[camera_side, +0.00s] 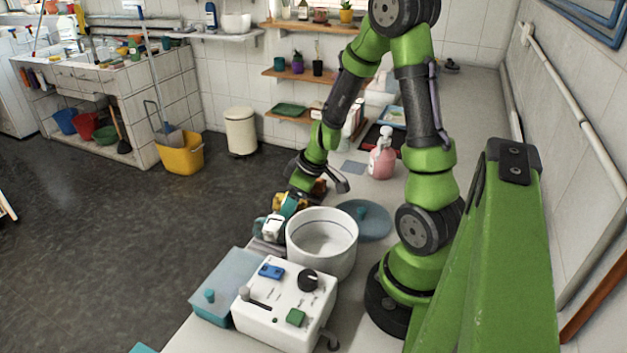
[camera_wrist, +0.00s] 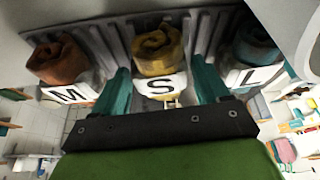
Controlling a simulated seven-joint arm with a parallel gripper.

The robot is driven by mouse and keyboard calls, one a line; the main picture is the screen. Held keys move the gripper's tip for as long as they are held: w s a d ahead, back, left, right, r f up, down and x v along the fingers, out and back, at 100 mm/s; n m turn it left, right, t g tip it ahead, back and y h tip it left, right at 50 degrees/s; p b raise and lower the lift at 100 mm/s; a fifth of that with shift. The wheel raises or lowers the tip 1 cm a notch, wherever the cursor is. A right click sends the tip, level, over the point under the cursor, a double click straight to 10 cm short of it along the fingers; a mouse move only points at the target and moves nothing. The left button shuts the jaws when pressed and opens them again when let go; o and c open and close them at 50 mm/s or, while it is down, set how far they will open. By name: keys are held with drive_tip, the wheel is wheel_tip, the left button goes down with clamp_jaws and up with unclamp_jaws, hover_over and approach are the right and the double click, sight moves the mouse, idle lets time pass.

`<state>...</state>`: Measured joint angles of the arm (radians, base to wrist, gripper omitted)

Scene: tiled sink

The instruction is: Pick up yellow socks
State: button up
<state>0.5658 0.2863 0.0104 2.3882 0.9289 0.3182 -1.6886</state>
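The rolled yellow socks (camera_wrist: 158,50) sit in the middle slot of a grey ribbed tray (camera_wrist: 101,38) in the wrist view, behind a white label with the letter S. My gripper (camera_wrist: 161,68) is open, with one teal finger on each side of the S label and the yellow roll between and just beyond the fingertips. No contact shows. In the side view my gripper (camera_side: 290,204) is low over the row of socks by the counter's edge, hiding most of it.
Rolled orange-brown socks (camera_wrist: 60,60) marked M and teal socks (camera_wrist: 256,48) marked L flank the yellow roll. A white round tub (camera_side: 322,250) stands close to my gripper, with a white control box (camera_side: 283,310) in front of it. A pink pump bottle (camera_side: 382,160) stands farther back.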

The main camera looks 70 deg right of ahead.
drive_tip(key=c, duration=0.8)
drive_tip(key=shift+r, duration=0.1)
